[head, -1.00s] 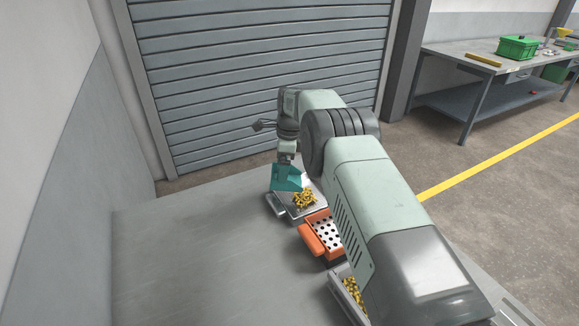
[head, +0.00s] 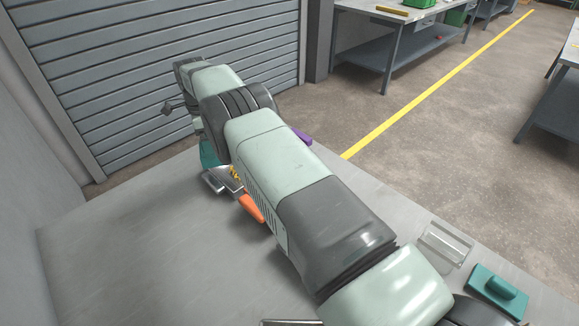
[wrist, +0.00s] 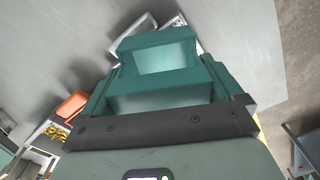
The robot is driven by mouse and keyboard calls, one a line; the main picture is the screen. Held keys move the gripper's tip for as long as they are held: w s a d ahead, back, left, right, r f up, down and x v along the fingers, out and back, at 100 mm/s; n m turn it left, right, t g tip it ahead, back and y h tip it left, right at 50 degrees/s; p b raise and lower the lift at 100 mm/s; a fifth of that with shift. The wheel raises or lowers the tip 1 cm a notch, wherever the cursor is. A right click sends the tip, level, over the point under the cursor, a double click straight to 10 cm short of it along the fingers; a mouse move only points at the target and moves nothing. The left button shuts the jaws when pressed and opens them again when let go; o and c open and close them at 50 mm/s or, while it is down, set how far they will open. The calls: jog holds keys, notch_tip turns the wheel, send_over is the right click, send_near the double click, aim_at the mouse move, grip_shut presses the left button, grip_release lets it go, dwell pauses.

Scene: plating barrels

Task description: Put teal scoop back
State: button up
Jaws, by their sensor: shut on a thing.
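The teal scoop (head: 208,153) is at the far end of my arm in the head view, above or beside a metal tray (head: 220,187); I cannot tell whether they touch. The scoop fills the middle of the wrist view (wrist: 165,48), with its open hollow facing the camera. My gripper (wrist: 163,108) is shut on the scoop. In the head view my arm hides most of the gripper and much of the tray. A teal block with a raised grip (head: 497,291) lies at the table's near right.
Yellow pieces (head: 236,172) lie in the metal tray. An orange piece (head: 251,208) is close in front, and a purple piece (head: 301,136) shows behind my arm. A clear tray (head: 444,245) is at the right. The table's left side (head: 130,250) is bare.

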jog(key=w+d+r+n, duration=0.2)
jog(key=d+r+n, duration=0.4)
jog(key=d+r, duration=0.95)
jog(key=s+d+r+n, duration=0.2)
jog(key=s+d+r, duration=0.3)
jog(key=d, duration=0.5)
jog(key=s+d+r+n, duration=0.2)
jog(key=s+d+r, duration=0.3)
jog(key=d, duration=0.5)
jog(key=s+d+f+m, duration=0.1)
jog(key=d+f+m, duration=0.3)
jog(key=f+m, duration=0.3)
jog(key=s+d+f+m, duration=0.1)
jog(key=d+f+m, duration=0.3)
jog(key=f+m, duration=0.4)
jog(key=s+d+f+m, duration=0.1)
jog(key=d+f+m, duration=0.3)
jog(key=f, duration=1.4)
jog(key=shift+s+d+f+m, duration=0.1)
jog(key=shift+s+m, duration=0.1)
jog(key=shift+m, duration=0.7)
jog(key=shift+s+d+m, duration=0.1)
jog(key=shift+s+m, duration=0.1)
jog(key=shift+m, duration=0.7)
